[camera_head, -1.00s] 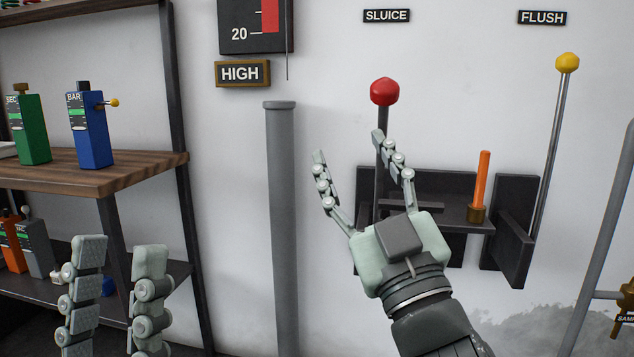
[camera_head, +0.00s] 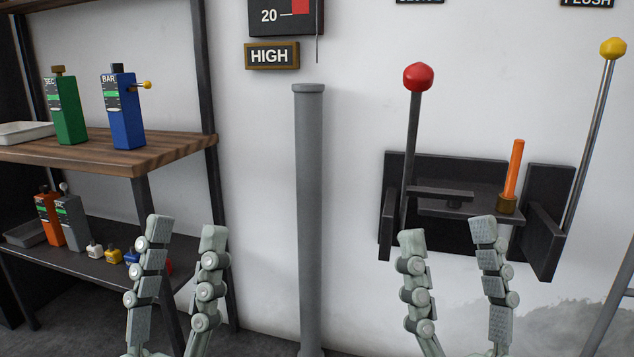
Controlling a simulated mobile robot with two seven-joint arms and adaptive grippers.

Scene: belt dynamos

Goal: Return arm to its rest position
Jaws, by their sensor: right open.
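My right gripper (camera_head: 446,250) is at the lower right, fingers pointing up and spread apart, open and empty. It stands in front of the wall bracket, below the red-knobbed lever (camera_head: 411,140), and appears clear of it. My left gripper (camera_head: 187,240) is at the lower left, its fingers apart and empty, in front of the shelf unit. The palms of both grippers are below or at the picture's bottom edge.
A dark wall bracket (camera_head: 465,168) carries the red lever and an orange rod (camera_head: 514,170). A yellow-knobbed lever (camera_head: 596,130) stands at right. A grey pipe (camera_head: 309,200) rises between my grippers. A wooden shelf (camera_head: 130,153) at left holds green (camera_head: 66,110) and blue (camera_head: 125,115) devices.

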